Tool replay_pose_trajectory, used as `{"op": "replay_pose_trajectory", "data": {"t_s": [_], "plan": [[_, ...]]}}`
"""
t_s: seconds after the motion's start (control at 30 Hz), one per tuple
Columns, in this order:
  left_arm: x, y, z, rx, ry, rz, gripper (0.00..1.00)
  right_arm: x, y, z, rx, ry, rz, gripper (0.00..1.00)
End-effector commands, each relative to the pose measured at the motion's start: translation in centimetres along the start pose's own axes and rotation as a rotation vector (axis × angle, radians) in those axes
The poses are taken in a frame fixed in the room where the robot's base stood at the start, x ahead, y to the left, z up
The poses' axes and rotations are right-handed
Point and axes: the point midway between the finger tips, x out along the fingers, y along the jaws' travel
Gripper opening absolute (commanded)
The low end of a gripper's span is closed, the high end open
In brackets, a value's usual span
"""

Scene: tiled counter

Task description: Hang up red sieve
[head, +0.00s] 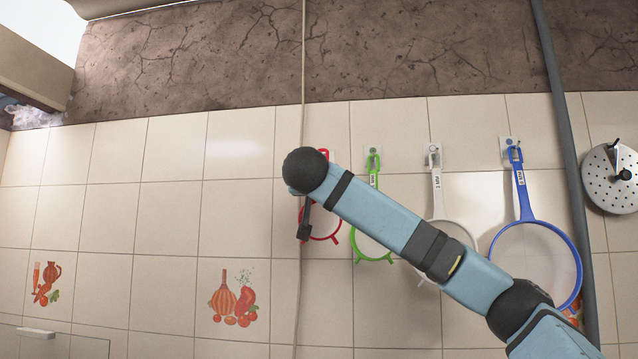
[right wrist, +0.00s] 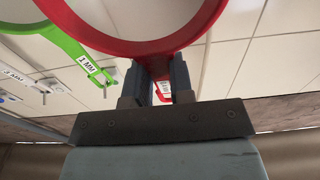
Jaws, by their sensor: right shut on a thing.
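The red sieve (head: 323,238) is upright against the tiled wall at the left end of a row of sieves, partly hidden by my right arm. Its red handle top (head: 323,153) shows just in front of a white wall hook (head: 330,155). In the right wrist view, its red rim (right wrist: 140,45) fills the top, and my right gripper (right wrist: 154,82) is shut on the handle just by the rim. I cannot tell whether the handle's hole is over the hook. My left gripper is out of view.
A green sieve (head: 373,183), a white sieve (head: 437,186) and a blue sieve (head: 522,193) hang on hooks to the right. A grey vertical pipe (head: 566,135) and a round perforated metal disc (head: 605,190) are farther right.

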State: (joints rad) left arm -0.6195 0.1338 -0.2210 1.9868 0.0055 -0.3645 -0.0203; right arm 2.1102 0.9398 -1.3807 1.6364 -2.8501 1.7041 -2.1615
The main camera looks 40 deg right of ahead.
Motion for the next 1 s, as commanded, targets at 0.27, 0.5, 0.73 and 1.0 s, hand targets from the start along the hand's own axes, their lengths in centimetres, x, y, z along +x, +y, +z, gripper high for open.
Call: {"op": "replay_pose_trajectory", "data": {"t_s": [0.27,0.5,0.73,1.0], "plan": [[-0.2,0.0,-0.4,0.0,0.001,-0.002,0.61,1.7,0.0,0.2,-0.001,0.0,0.0,0.0],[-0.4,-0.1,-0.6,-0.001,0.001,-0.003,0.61,3.1,0.0,0.3,-0.002,0.0,-0.001,0.0],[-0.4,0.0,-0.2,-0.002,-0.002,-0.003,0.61,4.0,0.0,1.0,-0.002,0.0,0.0,0.0],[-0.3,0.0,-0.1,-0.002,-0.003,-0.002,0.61,4.2,0.0,1.4,-0.001,0.0,-0.001,0.0]]}}
